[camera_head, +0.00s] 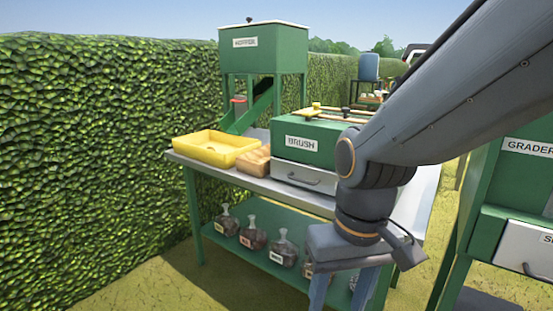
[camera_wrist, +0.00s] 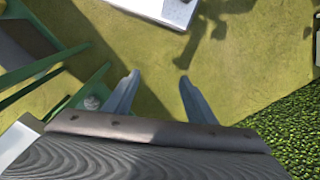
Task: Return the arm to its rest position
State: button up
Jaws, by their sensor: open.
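My gripper (camera_head: 342,292) hangs fingers down at the lower middle of the head view, in front of the steel-topped table (camera_head: 420,200). It is in front of the table's right part, and its fingertips run past the picture's lower edge. In the wrist view my gripper (camera_wrist: 160,77) shows two grey fingers spread apart with only grass between them. It holds nothing. My arm crosses the head view from the upper right and hides part of the table and of the green BRUSH machine (camera_head: 320,137).
A yellow tray (camera_head: 214,160) and a tan block (camera_head: 254,162) sit on the table, with several labelled jars (camera_head: 253,232) on its lower shelf. A HOPPER machine (camera_head: 265,50) stands behind. A GRADER machine (camera_head: 515,180) is close at right. A hedge (camera_head: 100,130) bounds the left.

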jog(key=d+r+m+p, duration=0.2)
jog(key=d+r+p, duration=0.7)
jog(key=p, duration=0.7)
jog(key=shift+s+d+h+p, duration=0.15)
jog(key=shift+s+h+p, duration=0.2)
jog(key=shift+s+h, duration=0.05)
